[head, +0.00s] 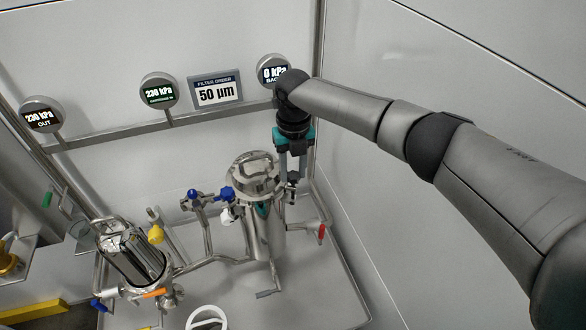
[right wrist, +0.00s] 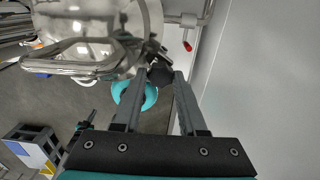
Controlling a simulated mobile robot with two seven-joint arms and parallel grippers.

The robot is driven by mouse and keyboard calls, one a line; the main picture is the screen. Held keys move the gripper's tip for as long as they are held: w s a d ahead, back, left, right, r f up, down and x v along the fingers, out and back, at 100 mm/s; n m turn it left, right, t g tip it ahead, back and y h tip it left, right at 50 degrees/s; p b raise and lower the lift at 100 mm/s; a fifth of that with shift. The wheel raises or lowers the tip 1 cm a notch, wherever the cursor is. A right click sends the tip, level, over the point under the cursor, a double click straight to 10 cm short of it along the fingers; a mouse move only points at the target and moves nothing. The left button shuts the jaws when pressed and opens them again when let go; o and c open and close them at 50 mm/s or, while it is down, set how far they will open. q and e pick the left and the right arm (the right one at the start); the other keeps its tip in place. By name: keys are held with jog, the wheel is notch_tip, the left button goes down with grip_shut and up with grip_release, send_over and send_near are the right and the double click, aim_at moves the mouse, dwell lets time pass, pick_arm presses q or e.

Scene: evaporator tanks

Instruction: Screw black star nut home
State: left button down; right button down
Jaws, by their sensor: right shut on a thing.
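The black star nut (right wrist: 160,76) sits between the fingertips of my right gripper (right wrist: 158,80) in the right wrist view. The fingers are shut on it from both sides. The nut is beside the rim of the shiny steel vessel (right wrist: 88,45). In the head view my right gripper (head: 292,172) points down at the right side of the upright vessel (head: 264,235), next to its round lid (head: 254,172). The nut is mostly hidden by the fingers there, and its thread cannot be seen. My left gripper is in neither view.
A second steel vessel (head: 136,258) stands open at the lower left, joined by pipes. A blue-handled valve (head: 194,195) is left of the lid, and a red handle (head: 321,232) is to the right. Gauges and a "50 µm" sign (head: 216,92) are behind. The right wall is bare.

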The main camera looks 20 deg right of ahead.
jog(key=shift+r+m+p, duration=0.1)
jog(key=shift+m+p, duration=0.2)
jog(key=shift+m, duration=0.1)
